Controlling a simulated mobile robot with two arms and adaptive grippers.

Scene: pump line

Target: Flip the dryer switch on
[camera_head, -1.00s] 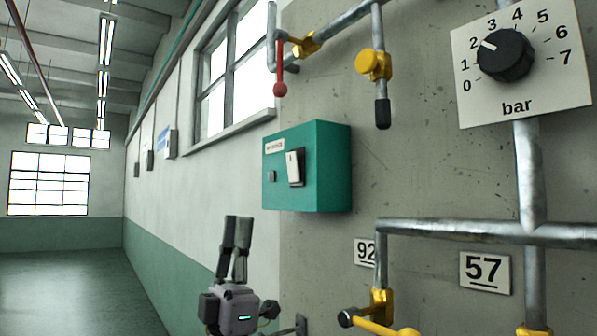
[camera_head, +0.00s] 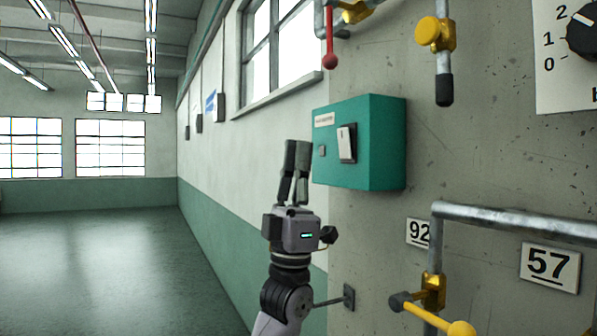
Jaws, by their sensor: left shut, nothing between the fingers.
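The dryer switch is a white rocker (camera_head: 347,144) in a dark frame on the front of a teal box (camera_head: 376,143) on the concrete wall. A label strip on the box is too small to read, and a small grey square sits left of the rocker. My left gripper (camera_head: 297,145) is shut and empty, its fingers pointing up. In the picture it is just left of the teal box, at about the rocker's height; I cannot tell its distance from the box. My right gripper is not in view.
A red-knobbed lever (camera_head: 331,61) hangs above the box. A yellow valve (camera_head: 436,32) is to its upper right. Below right are a yellow-handled valve (camera_head: 433,293), a horizontal pipe (camera_head: 510,218) and plates "92" (camera_head: 418,233) and "57" (camera_head: 549,267). Open floor (camera_head: 110,260) lies left.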

